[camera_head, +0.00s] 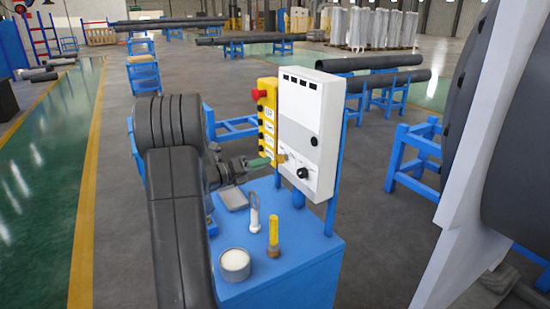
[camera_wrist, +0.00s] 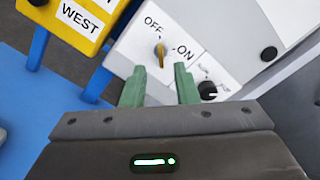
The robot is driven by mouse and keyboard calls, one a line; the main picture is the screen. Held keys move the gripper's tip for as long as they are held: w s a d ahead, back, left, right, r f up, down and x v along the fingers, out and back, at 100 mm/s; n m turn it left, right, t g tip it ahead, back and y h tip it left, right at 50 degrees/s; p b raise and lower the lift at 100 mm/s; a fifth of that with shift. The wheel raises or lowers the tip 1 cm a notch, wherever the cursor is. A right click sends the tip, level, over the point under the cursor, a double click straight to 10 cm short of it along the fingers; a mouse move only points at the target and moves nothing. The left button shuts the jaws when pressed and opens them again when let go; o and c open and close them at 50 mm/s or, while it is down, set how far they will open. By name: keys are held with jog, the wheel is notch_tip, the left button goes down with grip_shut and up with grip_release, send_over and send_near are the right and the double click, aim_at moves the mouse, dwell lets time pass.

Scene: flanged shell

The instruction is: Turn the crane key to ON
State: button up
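The crane key (camera_wrist: 160,53) is a small brass-coloured key on a pale panel, between the OFF label (camera_wrist: 152,24) and the ON label (camera_wrist: 186,51). Its handle runs roughly up and down in the wrist view. My gripper (camera_wrist: 159,72) is open, its two green fingers apart with nothing between them. The fingertips point at the key and stop just short of it, one to each side. In the head view my gripper (camera_head: 262,163) is at the lower left of the white control box (camera_head: 308,125); the key is too small to make out clearly there.
A black knob (camera_wrist: 208,91) sits right of my fingers. The yellow pendant (camera_head: 267,120) with a red button hangs left of the box. Below, the blue table (camera_head: 310,270) holds a white cup (camera_head: 235,264), a yellow-topped tool (camera_head: 273,238) and a white-handled item (camera_head: 254,213).

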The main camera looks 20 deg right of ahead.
aim_at(282, 159)
jog(key=d, duration=0.5)
jog(key=shift+w+d+p, duration=0.2)
jog(key=shift+p, duration=0.2)
grip_shut()
